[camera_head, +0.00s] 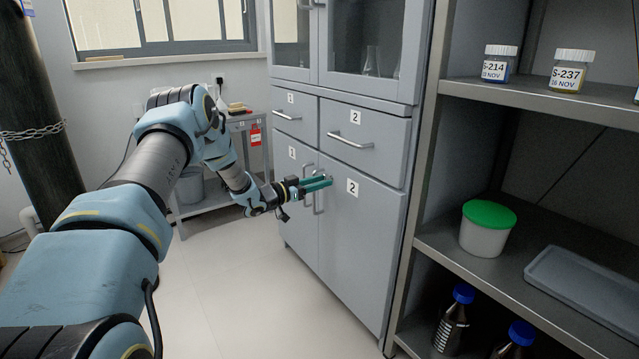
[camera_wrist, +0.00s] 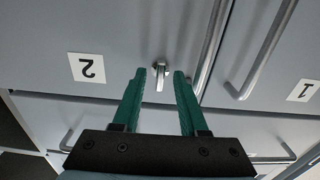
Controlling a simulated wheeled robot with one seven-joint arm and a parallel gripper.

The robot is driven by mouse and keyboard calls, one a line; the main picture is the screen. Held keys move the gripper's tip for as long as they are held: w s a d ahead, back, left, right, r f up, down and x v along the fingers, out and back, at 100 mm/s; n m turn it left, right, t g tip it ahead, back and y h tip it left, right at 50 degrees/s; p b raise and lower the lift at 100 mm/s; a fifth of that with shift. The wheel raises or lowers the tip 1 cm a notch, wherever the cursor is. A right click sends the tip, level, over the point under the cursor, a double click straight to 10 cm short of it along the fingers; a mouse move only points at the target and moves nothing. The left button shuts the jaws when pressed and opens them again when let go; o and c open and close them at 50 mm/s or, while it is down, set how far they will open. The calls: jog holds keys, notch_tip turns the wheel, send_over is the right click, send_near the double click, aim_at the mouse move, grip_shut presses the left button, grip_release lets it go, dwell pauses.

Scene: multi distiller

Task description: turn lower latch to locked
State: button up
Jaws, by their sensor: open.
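The lower latch (camera_wrist: 160,77) is a small metal lever on the lower door labelled 2 (camera_head: 362,245), near that door's handle edge. In the wrist view, where the labels appear upside down, its lever points down the picture, toward the drawers. My gripper (camera_head: 319,184) reaches the door front with its green fingers apart. In the wrist view the fingertips (camera_wrist: 160,72) stand on either side of the latch, with small gaps visible. I cannot tell how deep the fingers reach around it. In the head view the fingers mostly hide the latch.
Vertical bar handles (camera_wrist: 262,50) of both lower doors stand close beside the fingers. Drawers with handles (camera_head: 350,142) sit above. A shelf unit on the right holds a green-lidded tub (camera_head: 487,230), a grey tray (camera_head: 580,290) and bottles. Floor (camera_head: 235,290) before the cabinet is clear.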

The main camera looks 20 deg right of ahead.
jog(key=shift+a, duration=0.1)
jog(key=s+a+p, duration=0.1)
jog(key=s+a, duration=0.1)
jog(key=a, duration=0.8)
jog(key=shift+a, duration=0.25)
jog(key=w+a+r+n+t+y, duration=0.5)
jog(key=a+y, duration=0.2)
jog(key=a, duration=0.2)
jog(key=s+a+r+n+y, duration=0.2)
jog(key=s+a+n+y, duration=0.35)
jog(key=a, duration=0.65)
jog(key=s+a+r+n+g+y, duration=0.15)
jog(key=s+a, duration=0.25)
jog(key=s, duration=0.6)
jog(key=s+a+n+g+y, duration=0.1)
jog(key=s+a+g+y, duration=0.15)
jog(key=s, duration=0.65)
jog(key=s+a+r+n+g+y, duration=0.1)
jog(key=s+a+n+g, duration=0.2)
jog(key=s, duration=0.7)
notch_tip(320, 180, up, 28)
jog(key=w+a+m+p, duration=0.1)
jog(key=p, duration=2.7)
jog(key=shift+m+p, duration=0.3)
